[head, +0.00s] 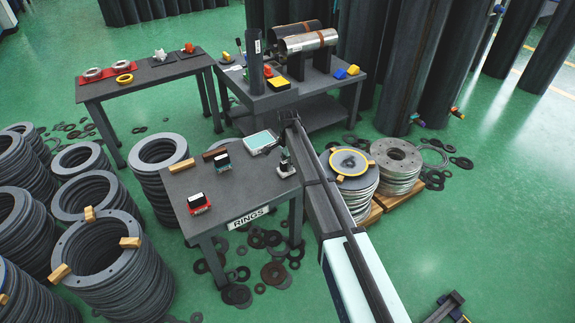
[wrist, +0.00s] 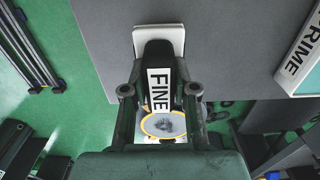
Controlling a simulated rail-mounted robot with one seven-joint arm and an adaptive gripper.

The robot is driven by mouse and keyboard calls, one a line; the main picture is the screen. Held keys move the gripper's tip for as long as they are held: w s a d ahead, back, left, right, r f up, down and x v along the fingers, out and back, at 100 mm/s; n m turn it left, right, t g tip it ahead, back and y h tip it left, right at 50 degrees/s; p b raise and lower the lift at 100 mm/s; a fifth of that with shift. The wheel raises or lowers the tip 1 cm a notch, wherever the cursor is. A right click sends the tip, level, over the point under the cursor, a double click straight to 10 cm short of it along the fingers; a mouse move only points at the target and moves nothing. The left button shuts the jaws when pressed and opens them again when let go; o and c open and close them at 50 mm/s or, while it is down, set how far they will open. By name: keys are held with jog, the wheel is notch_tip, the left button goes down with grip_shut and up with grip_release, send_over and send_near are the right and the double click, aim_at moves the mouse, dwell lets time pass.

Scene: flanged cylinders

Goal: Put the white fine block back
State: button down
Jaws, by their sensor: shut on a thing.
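The white fine block is black with a white "FINE" label and a white base. In the wrist view the block (wrist: 160,62) sits between the two fingers of my gripper (wrist: 160,91), which is shut on it. Its white base (wrist: 146,36) points toward the grey tabletop. In the head view my gripper (head: 285,158) is at the right edge of the table marked "RINGS" (head: 243,195), and the white base (head: 287,171) shows just below it. I cannot tell whether the base touches the tabletop.
The same table holds a red-based block (head: 198,203), a green-and-white block (head: 222,161), a brown block (head: 214,153) and a pale-topped box (head: 262,142). Disc stacks (head: 352,172) stand to the right. The table's front middle is clear. Loose rings lie on the floor.

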jog(key=shift+f, duration=0.2)
jog(key=shift+f, duration=0.15)
jog(key=c, duration=0.9)
grip_release()
notch_tip(320, 180, up, 12)
jog(key=shift+r, duration=0.2)
